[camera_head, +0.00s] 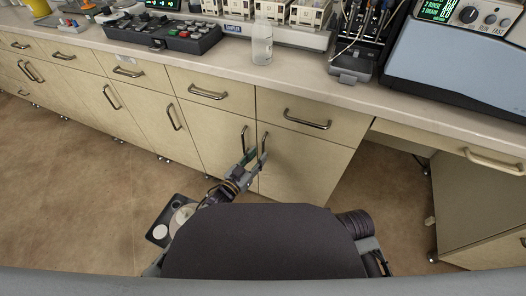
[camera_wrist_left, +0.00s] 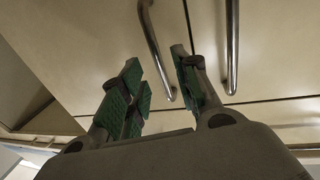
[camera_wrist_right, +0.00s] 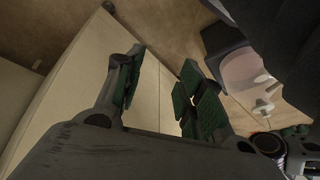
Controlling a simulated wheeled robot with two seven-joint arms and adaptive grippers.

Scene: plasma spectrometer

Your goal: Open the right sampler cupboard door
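The right sampler cupboard door (camera_head: 295,165) is a beige panel below a drawer, and it looks closed. Its dark upright bar handle (camera_head: 264,143) is near its left edge. My left gripper (camera_head: 252,158) is in front of this handle, with its green-padded fingers apart. In the left wrist view, the handle (camera_wrist_left: 153,45) lies between the open fingers (camera_wrist_left: 157,62); I see no clear contact. The neighbouring door's handle (camera_wrist_left: 232,45) is outside them. My right gripper (camera_wrist_right: 165,65) is open and empty in its wrist view; it is hidden in the head view.
The left neighbouring door (camera_head: 213,140) has its own handle (camera_head: 243,139) close by. A drawer handle (camera_head: 307,120) juts out above the right door. The worktop (camera_head: 290,75) carries a bottle (camera_head: 262,42) and instruments. Open knee space lies to the right; the brown floor (camera_head: 90,190) is free at left.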

